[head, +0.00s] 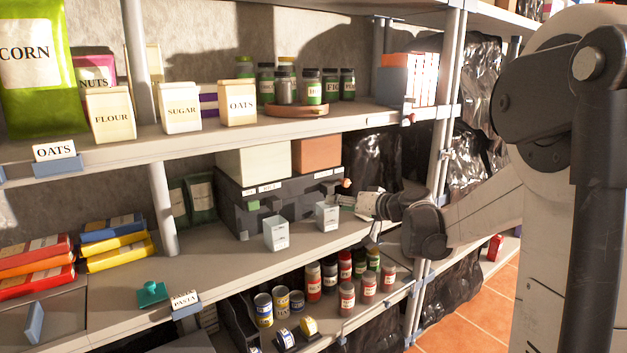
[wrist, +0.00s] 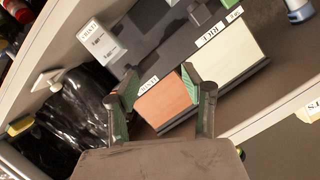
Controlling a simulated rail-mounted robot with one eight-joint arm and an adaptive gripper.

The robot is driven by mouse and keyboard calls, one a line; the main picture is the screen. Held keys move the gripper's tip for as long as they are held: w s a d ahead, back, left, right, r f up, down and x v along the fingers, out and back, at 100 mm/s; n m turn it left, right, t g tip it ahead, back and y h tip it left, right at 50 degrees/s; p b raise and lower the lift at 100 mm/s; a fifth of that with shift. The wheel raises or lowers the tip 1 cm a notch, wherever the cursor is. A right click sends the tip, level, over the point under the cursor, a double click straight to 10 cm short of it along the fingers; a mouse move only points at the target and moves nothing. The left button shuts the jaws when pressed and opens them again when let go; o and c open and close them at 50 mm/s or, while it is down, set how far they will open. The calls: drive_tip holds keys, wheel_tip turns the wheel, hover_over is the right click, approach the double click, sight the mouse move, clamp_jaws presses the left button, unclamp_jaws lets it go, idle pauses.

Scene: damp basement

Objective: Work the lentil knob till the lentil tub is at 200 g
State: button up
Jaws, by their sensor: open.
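A dark grey dispenser (head: 285,205) stands on the middle shelf with a cream hopper (head: 255,163) and an orange-brown lentil hopper (head: 316,153). The lentil hopper also shows in the wrist view (wrist: 167,103), beside a label. Two pale tubs stand in front: the left tub (head: 276,234) and the lentil tub (head: 327,217). The lentil tub also shows in the wrist view (wrist: 101,42); its fill cannot be read. A small orange knob (head: 346,184) shows at the dispenser's right end. My gripper (head: 352,204) is open near that end; its fingers (wrist: 158,78) look apart and empty.
The upper shelf holds a flour box (head: 111,117), jars on a round tray (head: 297,111) and orange-white boxes (head: 407,79). Spice jars (head: 347,299) and cans (head: 264,309) stand below. A shelf post (head: 440,130) rises near my arm. Bare shelf lies left of the tubs.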

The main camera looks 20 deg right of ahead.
sight(347, 183)
drive_tip(key=w+d+f+m+t+h+p, duration=0.15)
drive_tip(key=w+d+t, duration=0.3)
drive_tip(key=d, duration=0.95)
drive_tip(key=shift+g+y, duration=0.25)
drive_tip(key=shift+g, duration=0.2)
drive_tip(key=x, duration=1.4)
drive_tip(key=shift+w+d+f+p, duration=0.1)
drive_tip(key=shift+w+f+p, duration=0.15)
drive_tip(key=shift+w+p, duration=0.1)
clamp_jaws()
